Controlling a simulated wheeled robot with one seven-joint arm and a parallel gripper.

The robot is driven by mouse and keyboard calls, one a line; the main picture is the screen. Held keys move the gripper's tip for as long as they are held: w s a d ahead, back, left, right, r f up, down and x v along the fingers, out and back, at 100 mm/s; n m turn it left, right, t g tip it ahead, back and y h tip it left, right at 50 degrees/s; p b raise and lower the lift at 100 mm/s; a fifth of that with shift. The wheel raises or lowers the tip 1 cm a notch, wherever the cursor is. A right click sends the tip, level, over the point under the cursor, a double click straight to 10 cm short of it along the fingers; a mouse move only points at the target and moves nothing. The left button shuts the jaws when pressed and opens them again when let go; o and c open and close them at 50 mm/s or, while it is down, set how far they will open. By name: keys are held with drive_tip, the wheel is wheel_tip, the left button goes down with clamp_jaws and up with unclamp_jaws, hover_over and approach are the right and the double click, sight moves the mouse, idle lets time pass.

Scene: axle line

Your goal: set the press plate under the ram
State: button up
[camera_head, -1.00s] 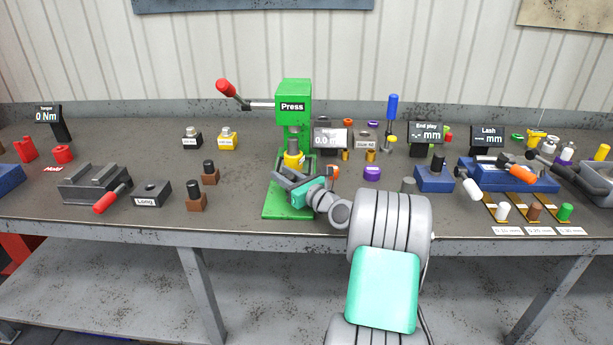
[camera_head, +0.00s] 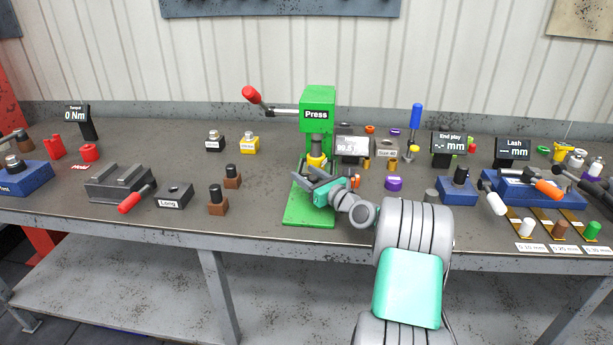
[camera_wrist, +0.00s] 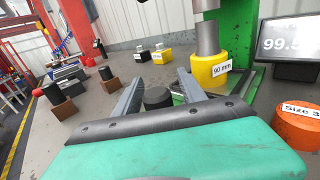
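The green press (camera_head: 318,108) stands mid-bench with its ram (camera_head: 316,145) above its base. A yellow piece (camera_head: 316,161) sits under the ram; in the wrist view the yellow piece (camera_wrist: 208,70) carries a "90 mm" label. I cannot tell for sure whether it is the press plate. My gripper (camera_head: 312,180) is low over the front of the press base (camera_head: 308,218). In the wrist view its fingers (camera_wrist: 160,84) are spread, with a dark cylinder (camera_wrist: 158,97) between them in the picture and gaps on both sides. The yellow piece is outside the right finger.
A display (camera_head: 352,146) reading about 99.5 stands right of the press. An orange "Size 3" piece (camera_wrist: 298,127) is close at the wrist view's right. Brown blocks (camera_head: 217,207) with black tops and a "Long" block (camera_head: 174,195) lie left. Bench between them and the press is clear.

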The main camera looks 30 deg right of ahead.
drive_tip(key=shift+s, duration=0.1)
drive_tip(key=s, duration=0.2)
drive_tip(key=s+d, duration=0.1)
drive_tip(key=s, duration=0.4)
drive_tip(key=shift+s+d, duration=0.25)
drive_tip(key=shift+s, duration=0.05)
